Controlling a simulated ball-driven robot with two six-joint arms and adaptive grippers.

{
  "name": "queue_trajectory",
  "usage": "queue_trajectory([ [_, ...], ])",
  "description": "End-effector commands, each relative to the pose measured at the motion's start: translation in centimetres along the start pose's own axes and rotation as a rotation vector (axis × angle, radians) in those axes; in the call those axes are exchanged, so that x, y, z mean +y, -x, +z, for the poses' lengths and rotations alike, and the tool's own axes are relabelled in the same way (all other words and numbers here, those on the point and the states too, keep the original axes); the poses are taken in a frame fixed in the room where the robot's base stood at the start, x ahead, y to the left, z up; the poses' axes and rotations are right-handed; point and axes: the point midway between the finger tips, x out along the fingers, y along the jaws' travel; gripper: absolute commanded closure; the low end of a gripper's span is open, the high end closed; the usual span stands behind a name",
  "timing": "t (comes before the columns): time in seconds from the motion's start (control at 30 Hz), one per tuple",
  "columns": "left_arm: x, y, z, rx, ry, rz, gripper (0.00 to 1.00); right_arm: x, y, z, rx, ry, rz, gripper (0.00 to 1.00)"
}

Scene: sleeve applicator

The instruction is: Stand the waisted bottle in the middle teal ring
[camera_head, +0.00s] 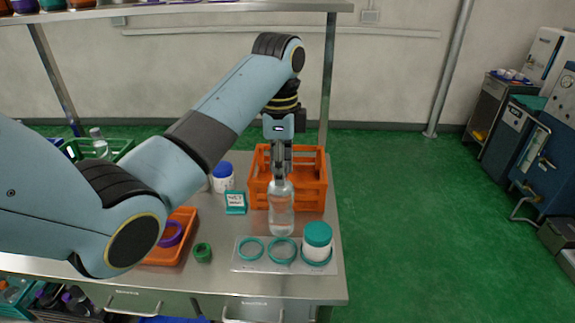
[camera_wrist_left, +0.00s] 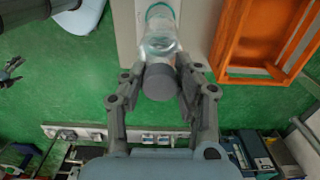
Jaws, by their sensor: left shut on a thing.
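The waisted bottle (camera_head: 281,211) is clear, upright and has a grey cap (camera_wrist_left: 161,82), best seen in the left wrist view. My left gripper (camera_head: 281,177) is shut on its top end, with a finger on either side of the cap. In the head view the bottle's base shows just behind the middle teal ring (camera_head: 283,261); I cannot tell its height above the table. The ring lies on a pale plate (camera_head: 242,267), between an empty left teal ring (camera_head: 250,259) and a right ring (camera_head: 316,264) holding a teal-lidded white jar (camera_head: 317,240). A grey jaw-like part (camera_wrist_left: 11,72), apparently my right gripper, shows small.
An orange crate (camera_head: 306,200) stands close behind the bottle. A teal-and-white box (camera_head: 235,203), a blue-lidded jar (camera_head: 222,178), a green ring (camera_head: 202,252) and an orange tray (camera_head: 178,253) with a purple ring are to the left. The table's right edge is near the plate.

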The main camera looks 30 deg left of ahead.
Motion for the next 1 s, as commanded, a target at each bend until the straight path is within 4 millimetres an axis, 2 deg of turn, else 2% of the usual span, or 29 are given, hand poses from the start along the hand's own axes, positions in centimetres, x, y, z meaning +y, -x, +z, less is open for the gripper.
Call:
queue_trajectory([
  [0.27, 0.0, -1.5, -0.1, 0.002, -0.002, -0.001, 1.0, 0.0, 0.0, 0.1, -0.002, 0.0, 0.0, 0.0],
  [1.0, 0.1, -1.5, -0.1, 0.002, -0.001, -0.001, 1.0, 0.4, 0.0, -0.1, 0.002, 0.002, 0.005, 0.0],
])
